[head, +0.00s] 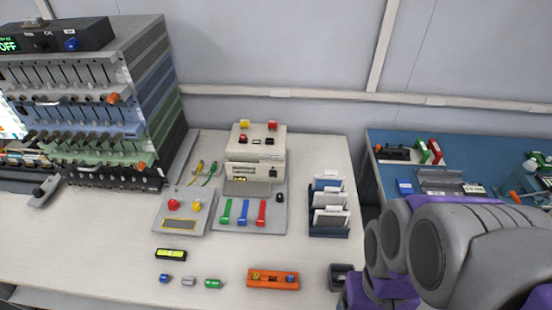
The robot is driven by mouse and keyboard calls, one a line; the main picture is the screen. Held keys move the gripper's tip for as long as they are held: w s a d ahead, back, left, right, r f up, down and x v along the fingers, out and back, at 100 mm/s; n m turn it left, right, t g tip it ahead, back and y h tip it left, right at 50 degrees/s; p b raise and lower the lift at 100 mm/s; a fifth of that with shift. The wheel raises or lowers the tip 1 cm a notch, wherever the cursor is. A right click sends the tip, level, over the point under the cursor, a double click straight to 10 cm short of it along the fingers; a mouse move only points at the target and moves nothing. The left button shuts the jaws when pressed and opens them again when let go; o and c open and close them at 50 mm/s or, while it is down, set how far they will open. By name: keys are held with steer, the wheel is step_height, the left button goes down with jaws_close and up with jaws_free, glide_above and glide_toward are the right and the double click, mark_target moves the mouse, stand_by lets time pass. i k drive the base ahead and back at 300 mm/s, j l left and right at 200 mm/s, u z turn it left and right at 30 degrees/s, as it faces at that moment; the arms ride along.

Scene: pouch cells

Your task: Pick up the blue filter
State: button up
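A small blue cylinder (165,279), which may be the blue filter, lies near the front of the white table, left of the middle. A small grey cylinder (188,281) and a small green cylinder (212,283) lie in a row to its right. Nothing touches the blue cylinder. My grey and purple arm fills the lower right of the head view, well to the right of these cylinders. The end of my arm is not seen, so my gripper is out of view.
A yellow-faced level (171,255) lies just behind the cylinders. An orange block (273,279) lies to their right. Behind stand a red-button panel (180,211), a coloured-slider panel (268,217), a card rack (328,221) and a cream box (255,160). A tall rack (155,75) stands left.

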mark_target(329, 178)
steer(key=l+u, duration=0.75)
steer(key=i+j, duration=0.05)
steer(key=j, duration=0.05)
